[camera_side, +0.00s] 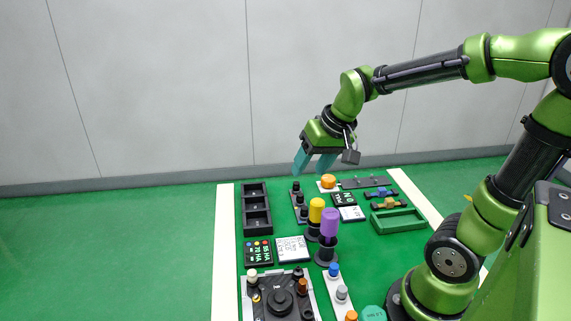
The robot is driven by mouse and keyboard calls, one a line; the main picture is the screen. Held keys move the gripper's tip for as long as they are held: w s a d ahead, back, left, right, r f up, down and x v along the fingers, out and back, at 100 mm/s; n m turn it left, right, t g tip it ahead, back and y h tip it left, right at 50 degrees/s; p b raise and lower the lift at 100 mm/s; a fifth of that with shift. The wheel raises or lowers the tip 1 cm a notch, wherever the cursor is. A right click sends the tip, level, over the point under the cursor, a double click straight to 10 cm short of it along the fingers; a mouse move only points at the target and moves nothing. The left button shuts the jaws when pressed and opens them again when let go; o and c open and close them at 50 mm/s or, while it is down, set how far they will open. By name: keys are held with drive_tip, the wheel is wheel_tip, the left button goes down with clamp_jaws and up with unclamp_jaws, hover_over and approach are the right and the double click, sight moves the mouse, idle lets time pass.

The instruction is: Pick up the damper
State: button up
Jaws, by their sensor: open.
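My gripper (313,167) is open and empty, its teal fingers pointing down above the far part of the work mat. I cannot tell for certain which part is the damper. Small dark cylindrical parts stand on a narrow rack (299,202) below my gripper. An orange round part (328,182) sits on a white plate just right of that rack. A yellow cylinder (316,211) and a purple cylinder (329,224) stand upright on black bases near the middle. My gripper is apart from all of these.
A black tray with compartments (245,208) lies at the left. A green open tray (398,228) and small blue and tan parts lie at the right. A dark fixture plate (262,301) and a white strip with coloured knobs (334,296) are in front. Green floor lies beyond.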

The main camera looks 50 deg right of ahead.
drive_tip(key=w+d+f+g+h, duration=0.15)
drive_tip(key=w+d+f, duration=0.25)
drive_tip(key=w+d, duration=0.6)
approach(296, 183)
drive_tip(key=shift+t+h, duration=0.25)
drive_tip(key=shift+h, duration=0.2)
drive_tip(key=x, duration=0.9)
drive_tip(key=shift+s+a+f, duration=0.2)
drive_tip(key=shift+s+a, duration=0.05)
drive_tip(key=shift+a, duration=0.05)
clamp_jaws()
